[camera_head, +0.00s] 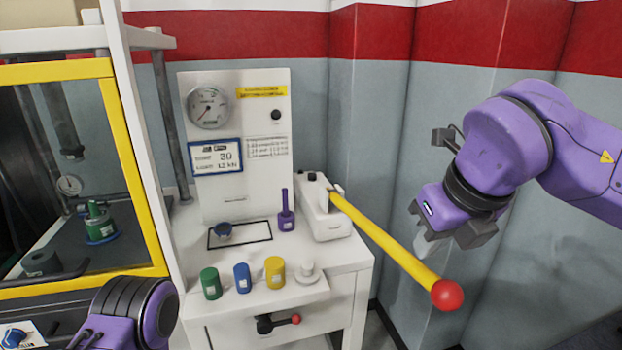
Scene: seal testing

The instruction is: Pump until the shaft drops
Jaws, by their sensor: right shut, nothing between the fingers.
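The hand pump (322,210) is a white block at the right end of the white bench. Its long yellow lever (385,240) slopes down toward me and ends in a red ball (447,294). My right gripper (430,246) is shut and empty, above the lever's outer part; I cannot tell whether it touches it. A grey vertical shaft (63,122) hangs behind the yellow-framed guard at left, above and left of a green part (98,222) with a blue base. My left arm shows at the bottom left, but its gripper is out of view.
Walls close in behind my right arm.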

